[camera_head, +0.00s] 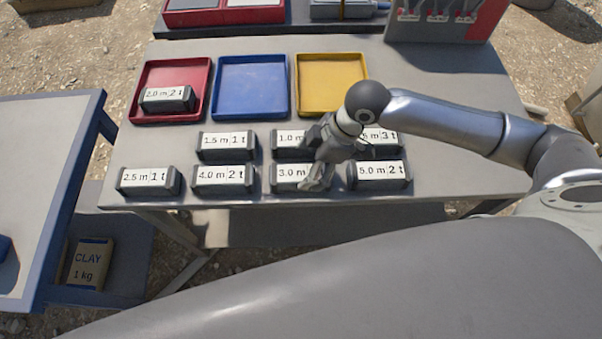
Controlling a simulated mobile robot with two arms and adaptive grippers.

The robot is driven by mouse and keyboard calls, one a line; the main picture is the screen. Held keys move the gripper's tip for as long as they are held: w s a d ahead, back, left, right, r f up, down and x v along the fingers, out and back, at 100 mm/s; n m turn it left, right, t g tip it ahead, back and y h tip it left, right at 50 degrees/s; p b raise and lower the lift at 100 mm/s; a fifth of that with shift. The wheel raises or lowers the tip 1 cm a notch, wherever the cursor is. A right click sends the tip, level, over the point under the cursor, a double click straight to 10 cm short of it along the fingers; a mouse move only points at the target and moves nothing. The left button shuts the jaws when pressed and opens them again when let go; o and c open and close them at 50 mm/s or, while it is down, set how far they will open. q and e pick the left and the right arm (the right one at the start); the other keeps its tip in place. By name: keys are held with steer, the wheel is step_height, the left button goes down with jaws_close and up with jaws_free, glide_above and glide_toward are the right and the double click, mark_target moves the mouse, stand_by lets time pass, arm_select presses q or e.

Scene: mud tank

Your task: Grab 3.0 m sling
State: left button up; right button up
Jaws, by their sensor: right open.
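The 3.0 m sling (286,178) is a dark block with a white label, in the front row on the grey table. My right gripper (318,185) is open, pointing down at the right part of this block and hiding the end of its label. I cannot tell whether the fingers touch it. My left gripper is not in view.
Blocks labelled 4.0 m 2 t (222,178) and 5.0 m 2 t (379,176) flank it closely. A 1.0 m block (289,139) stands just behind. The red tray (206,72) holds a 2.0 m 2 t block (167,98); blue (252,87) and yellow (333,83) trays are empty.

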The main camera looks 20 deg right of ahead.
mark_target(303, 172)
steer(key=x, duration=0.4)
steer(key=shift+s+a+r+p, duration=0.15)
steer(key=shift+s+a+p, duration=0.1)
steer(key=shift+p, duration=0.1)
steer(key=shift+w+a+f, duration=0.1)
steer(key=shift+a+f, duration=0.05)
steer(key=shift+f, duration=0.25)
steer(key=c, duration=1.4)
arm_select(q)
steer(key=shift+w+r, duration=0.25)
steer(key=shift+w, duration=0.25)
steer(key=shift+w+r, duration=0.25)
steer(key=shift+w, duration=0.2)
arm_select(e)
steer(key=shift+o, duration=0.2)
steer(key=shift+r, duration=0.1)
